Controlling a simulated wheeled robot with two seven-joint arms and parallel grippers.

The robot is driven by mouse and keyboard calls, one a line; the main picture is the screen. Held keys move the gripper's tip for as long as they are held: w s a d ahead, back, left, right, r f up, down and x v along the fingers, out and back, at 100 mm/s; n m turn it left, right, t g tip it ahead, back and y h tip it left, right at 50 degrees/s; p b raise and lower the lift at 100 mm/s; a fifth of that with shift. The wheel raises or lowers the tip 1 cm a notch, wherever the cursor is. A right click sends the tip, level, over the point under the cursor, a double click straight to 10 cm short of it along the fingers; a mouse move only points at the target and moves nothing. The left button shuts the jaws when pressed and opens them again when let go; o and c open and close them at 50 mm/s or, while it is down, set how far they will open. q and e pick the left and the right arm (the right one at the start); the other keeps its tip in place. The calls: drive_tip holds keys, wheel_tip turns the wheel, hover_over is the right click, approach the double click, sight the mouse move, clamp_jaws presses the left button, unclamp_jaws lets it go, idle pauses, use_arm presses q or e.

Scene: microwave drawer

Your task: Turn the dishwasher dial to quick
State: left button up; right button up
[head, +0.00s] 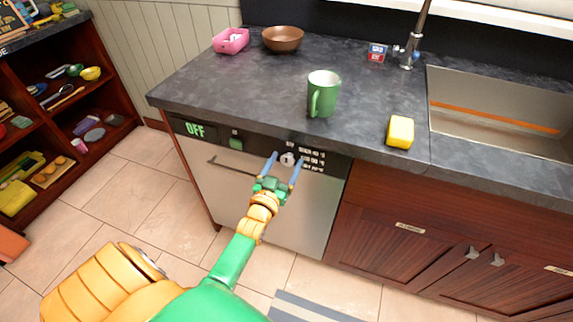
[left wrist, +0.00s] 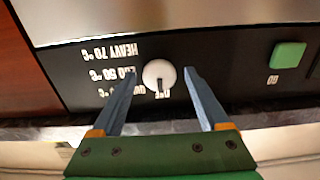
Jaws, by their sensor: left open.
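The dishwasher (head: 235,190) stands under the counter, with a black control strip along its top. Its white round dial (head: 288,159) sits right of the strip's middle. In the left wrist view, which is upside down, the dial (left wrist: 158,73) has a dark pointer mark aimed at the OFF label (left wrist: 163,96). Labels for quick, eco 60 °C and heavy 70 °C (left wrist: 108,51) stand beside it. My left gripper (head: 284,158) is open, its two blue fingers on either side of the dial. I cannot tell whether they touch it. My right gripper is not in view.
The dishwasher display (head: 194,130) reads OFF, and a green button (head: 236,143) is beside it. On the counter (head: 250,85) are a green mug (head: 322,95), a yellow sponge (head: 400,132), a brown bowl (head: 283,39) and a pink container (head: 231,40). A sink is at right.

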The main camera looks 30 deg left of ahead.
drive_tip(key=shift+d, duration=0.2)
use_arm(q)
clamp_jaws()
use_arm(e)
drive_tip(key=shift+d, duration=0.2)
use_arm(q)
drive_tip(key=shift+m, duration=0.4)
drive_tip(key=m, duration=0.3)
drive_tip(key=shift+d+m, duration=0.1)
drive_tip(key=shift+m, duration=2.4)
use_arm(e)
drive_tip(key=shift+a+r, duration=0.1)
use_arm(q)
unclamp_jaws()
